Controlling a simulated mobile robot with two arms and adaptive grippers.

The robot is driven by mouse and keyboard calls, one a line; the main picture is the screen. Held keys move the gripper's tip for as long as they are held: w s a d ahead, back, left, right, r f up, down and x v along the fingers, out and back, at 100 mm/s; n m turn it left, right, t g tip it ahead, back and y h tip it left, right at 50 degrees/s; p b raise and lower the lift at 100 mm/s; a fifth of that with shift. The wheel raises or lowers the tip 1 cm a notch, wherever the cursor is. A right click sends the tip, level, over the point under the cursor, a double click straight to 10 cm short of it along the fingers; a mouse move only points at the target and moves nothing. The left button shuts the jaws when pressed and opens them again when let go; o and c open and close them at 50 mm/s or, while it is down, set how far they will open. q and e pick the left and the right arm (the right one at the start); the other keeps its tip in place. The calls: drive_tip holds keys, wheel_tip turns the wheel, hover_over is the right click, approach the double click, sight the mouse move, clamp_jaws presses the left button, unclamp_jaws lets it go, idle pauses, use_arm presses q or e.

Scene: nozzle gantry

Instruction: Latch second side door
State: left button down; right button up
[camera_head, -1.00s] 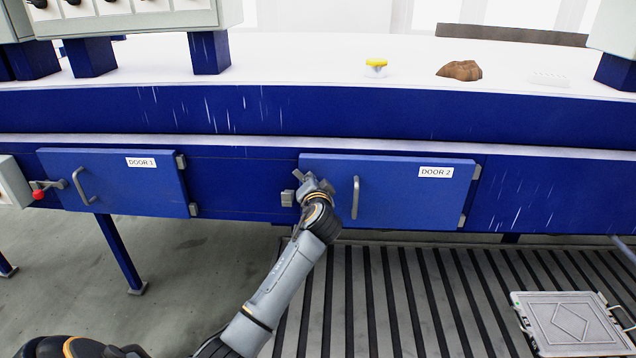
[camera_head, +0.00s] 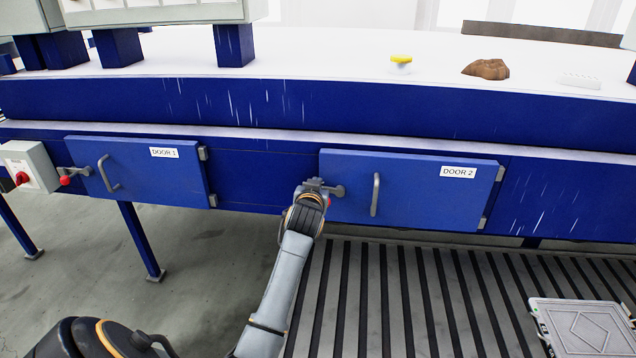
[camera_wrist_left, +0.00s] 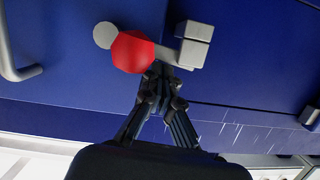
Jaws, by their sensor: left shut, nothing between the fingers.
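Door 2 (camera_head: 420,205) is a blue panel that looks closed, with a grey handle (camera_head: 375,195). At its left edge is a grey latch bar (camera_head: 335,190) with a red knob (camera_head: 328,201). The bar lies roughly level and reaches onto the door. In the left wrist view, the bar runs from a grey block (camera_wrist_left: 192,45) past the red knob (camera_wrist_left: 132,52) to a round grey end (camera_wrist_left: 105,36). My left gripper (camera_head: 314,187) is shut and empty at the latch. Its fingertips (camera_wrist_left: 160,72) are close beside the knob; I cannot tell if they touch. My right gripper is not in view.
Door 1 (camera_head: 135,185) is at the left, with its own latch and red knob (camera_head: 66,181) and a grey switch box (camera_head: 30,166) beside it. A metal case (camera_head: 590,328) lies on the slatted platform (camera_head: 440,300) at lower right. The white tabletop (camera_head: 330,60) is above.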

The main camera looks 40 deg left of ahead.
use_arm(q)
drive_tip(key=shift+f, duration=0.1)
idle(0.6)
wheel_tip(320, 180, up, 5)
drive_tip(key=p, duration=0.5)
drive_tip(key=f+b+v, duration=0.1)
drive_tip(key=b+v, duration=0.2)
drive_tip(key=v, duration=0.6)
drive_tip(key=shift+s+b, duration=0.3)
drive_tip(key=shift+s, duration=0.15)
drive_tip(key=shift+d, duration=0.15)
drive_tip(key=shift+r, duration=0.1)
